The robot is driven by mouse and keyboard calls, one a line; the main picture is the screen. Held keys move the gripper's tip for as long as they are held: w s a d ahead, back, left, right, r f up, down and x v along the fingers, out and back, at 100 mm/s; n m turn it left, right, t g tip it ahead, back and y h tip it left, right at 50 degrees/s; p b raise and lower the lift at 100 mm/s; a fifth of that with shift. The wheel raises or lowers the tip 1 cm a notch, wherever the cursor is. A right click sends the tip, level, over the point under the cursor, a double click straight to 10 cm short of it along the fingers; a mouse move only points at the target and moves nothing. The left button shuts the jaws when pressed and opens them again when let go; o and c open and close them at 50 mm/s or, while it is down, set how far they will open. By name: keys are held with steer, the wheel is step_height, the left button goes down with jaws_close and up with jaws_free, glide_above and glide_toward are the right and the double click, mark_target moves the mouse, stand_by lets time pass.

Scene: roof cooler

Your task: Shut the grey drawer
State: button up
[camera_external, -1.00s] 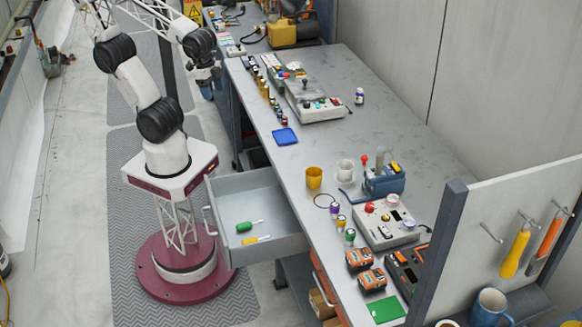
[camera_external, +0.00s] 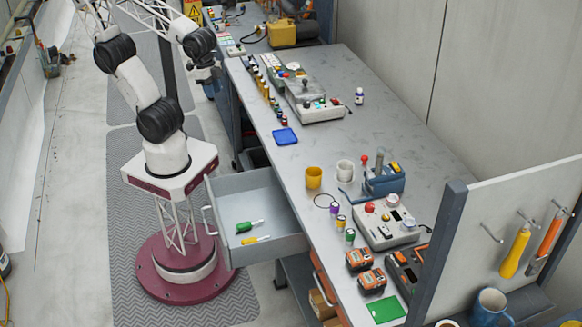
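The grey drawer (camera_external: 279,203) is pulled out from under the left side of the workbench, well open. Its front panel (camera_external: 218,222) faces my base and carries a pale bar handle (camera_external: 207,221). A green screwdriver (camera_external: 248,226) and a yellow one (camera_external: 255,240) lie inside on its floor. My gripper (camera_external: 207,84) hangs at the upper left, beside the bench's far left edge and well away from the drawer. It is small and dark there, and I cannot tell whether its fingers are open.
The grey workbench (camera_external: 330,140) holds a yellow cup (camera_external: 314,177), a white cup (camera_external: 345,170), a blue tray (camera_external: 285,136) and control boxes. My base stands close to the drawer's front.

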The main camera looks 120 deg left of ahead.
steer(key=shift+w, duration=0.1)
jaws_close()
steer(key=w+d+f+m+g+y, duration=0.2)
steer(key=w+d+f+m+y, duration=0.4)
steer(key=d+f, duration=0.3)
steer(key=w+d+f+m+g+y, duration=0.1)
steer(key=w+d+f+m+y, duration=0.4)
steer(key=w+d+f+m, duration=0.35)
steer(key=s+d+f+m+t, duration=0.2)
steer(key=d+f+m+t, duration=0.2)
steer(key=d+f, duration=0.3)
steer(key=s+d+f+m+t+y, duration=0.1)
steer(key=d+f+m+t, duration=0.3)
steer(key=d+f, duration=0.4)
steer(key=s+d+f+m+t+y, duration=0.1)
steer(key=s+d+f+m+t, duration=0.3)
steer(key=d+f, duration=0.3)
steer(key=d+t, duration=0.1)
steer(key=d, duration=0.2)
steer(key=shift+f, duration=0.25)
